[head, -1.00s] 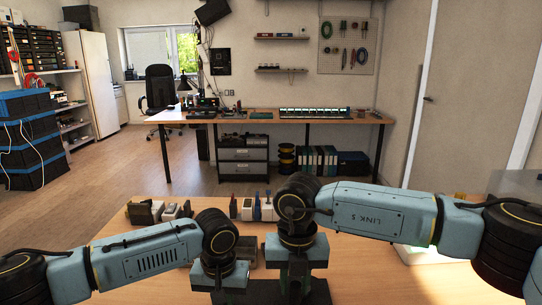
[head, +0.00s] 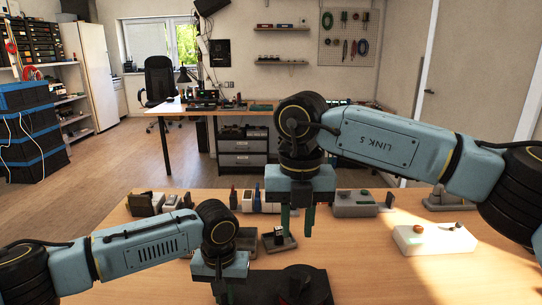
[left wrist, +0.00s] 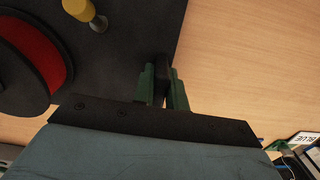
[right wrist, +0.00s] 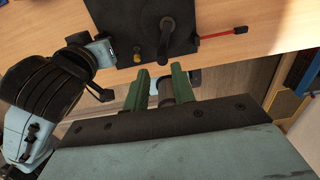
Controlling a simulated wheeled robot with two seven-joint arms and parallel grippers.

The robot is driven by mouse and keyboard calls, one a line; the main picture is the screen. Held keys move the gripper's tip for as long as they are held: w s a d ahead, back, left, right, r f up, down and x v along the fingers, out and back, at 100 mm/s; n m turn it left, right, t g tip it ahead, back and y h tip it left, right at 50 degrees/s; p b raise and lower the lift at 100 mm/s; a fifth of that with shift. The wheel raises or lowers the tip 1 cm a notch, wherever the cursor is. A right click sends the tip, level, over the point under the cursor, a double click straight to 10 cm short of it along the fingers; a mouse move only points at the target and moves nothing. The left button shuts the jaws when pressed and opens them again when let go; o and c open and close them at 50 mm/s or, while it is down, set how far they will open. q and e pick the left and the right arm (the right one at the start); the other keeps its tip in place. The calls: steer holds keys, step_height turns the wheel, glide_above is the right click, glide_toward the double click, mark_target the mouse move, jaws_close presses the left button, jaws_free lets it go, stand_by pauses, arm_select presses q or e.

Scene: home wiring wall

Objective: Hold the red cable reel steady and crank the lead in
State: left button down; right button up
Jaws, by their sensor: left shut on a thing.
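The red cable reel (left wrist: 38,48) sits on a black base (left wrist: 120,30). In the right wrist view a short red lead (right wrist: 220,35) with a black end runs out of the base. My left gripper (left wrist: 162,85) is shut on a dark part at the base's edge. My right gripper (head: 297,220) is open and empty, above and apart from the reel.
Small grey holders and parts (head: 250,200) stand along the table's far edge. A small tray (head: 278,242) holds a dark block. A white box (head: 433,239) lies to the right. The tabletop between them is bare wood.

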mark_target(295, 286)
steer(key=o, duration=0.3)
steer(key=shift+s+f, duration=0.75)
steer(key=shift+f, duration=1.4)
steer(key=shift+s+f, duration=0.55)
steer(key=shift+f, duration=1.4)
steer(key=shift+s+f, duration=0.55)
steer(key=shift+f, duration=1.4)
steer(key=shift+c, duration=0.3)
jaws_close()
steer(key=shift+r, duration=0.1)
